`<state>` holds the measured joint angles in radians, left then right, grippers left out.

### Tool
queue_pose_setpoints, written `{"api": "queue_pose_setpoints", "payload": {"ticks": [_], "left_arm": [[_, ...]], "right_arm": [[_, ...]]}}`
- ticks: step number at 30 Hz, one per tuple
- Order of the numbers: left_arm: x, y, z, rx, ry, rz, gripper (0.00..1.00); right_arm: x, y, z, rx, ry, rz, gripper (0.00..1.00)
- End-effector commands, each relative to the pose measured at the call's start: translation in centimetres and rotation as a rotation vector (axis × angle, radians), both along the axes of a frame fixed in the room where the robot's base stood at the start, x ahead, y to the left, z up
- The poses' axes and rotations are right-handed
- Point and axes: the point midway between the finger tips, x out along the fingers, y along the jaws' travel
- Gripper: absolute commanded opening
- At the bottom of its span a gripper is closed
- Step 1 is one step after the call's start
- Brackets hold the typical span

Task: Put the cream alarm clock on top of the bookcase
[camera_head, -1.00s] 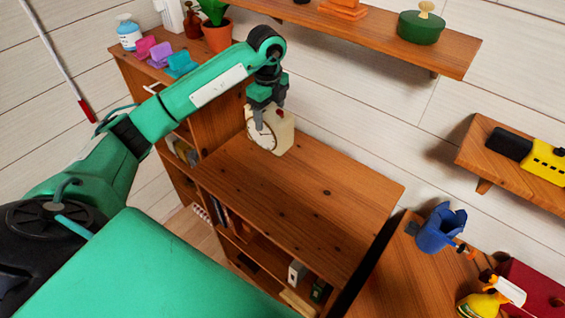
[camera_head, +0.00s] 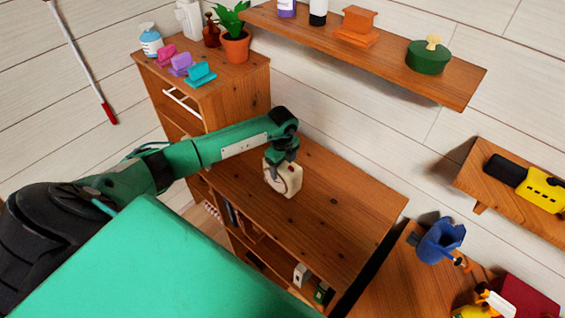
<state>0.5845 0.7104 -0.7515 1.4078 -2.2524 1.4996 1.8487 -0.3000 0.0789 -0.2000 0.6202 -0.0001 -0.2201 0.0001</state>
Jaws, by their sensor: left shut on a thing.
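The cream alarm clock (camera_head: 290,181) is at the back left part of the wooden bookcase top (camera_head: 325,215), its round face turned to the lower left. My left gripper (camera_head: 281,163) is shut on the clock from above and covers part of its upper side. The clock appears at or just above the top surface; I cannot tell whether it touches. My right gripper is not in the view.
A taller cabinet (camera_head: 235,95) with a potted plant (camera_head: 235,45), bottles and coloured holders stands behind left. A wall shelf (camera_head: 400,72) with a green pot (camera_head: 428,57) hangs above. The bookcase top's right part is clear.

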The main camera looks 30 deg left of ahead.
Motion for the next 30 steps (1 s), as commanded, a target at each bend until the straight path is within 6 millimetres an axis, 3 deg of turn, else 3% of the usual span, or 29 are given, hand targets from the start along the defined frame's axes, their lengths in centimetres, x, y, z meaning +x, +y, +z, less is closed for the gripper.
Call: {"api": "queue_pose_setpoints", "payload": {"ticks": [11, 12, 14, 25, 30], "left_arm": [[0.1, 0.0, -0.5, 0.000, -0.002, 0.000, 0.11], [0.0, 0.0, -0.4, 0.000, -0.001, 0.000, 0.73], [0.0, 0.0, -0.3, 0.000, 0.000, 0.000, 0.85], [0.0, 0.0, 0.1, 0.000, -0.001, 0.001, 0.87], [0.1, 0.1, 1.8, 0.002, -0.005, 0.000, 0.87]], "right_arm": [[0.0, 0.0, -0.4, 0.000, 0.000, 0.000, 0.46], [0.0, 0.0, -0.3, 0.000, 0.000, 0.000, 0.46], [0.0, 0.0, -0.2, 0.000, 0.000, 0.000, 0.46], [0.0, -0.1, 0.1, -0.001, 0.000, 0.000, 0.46], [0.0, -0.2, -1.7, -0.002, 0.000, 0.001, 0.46]]}}
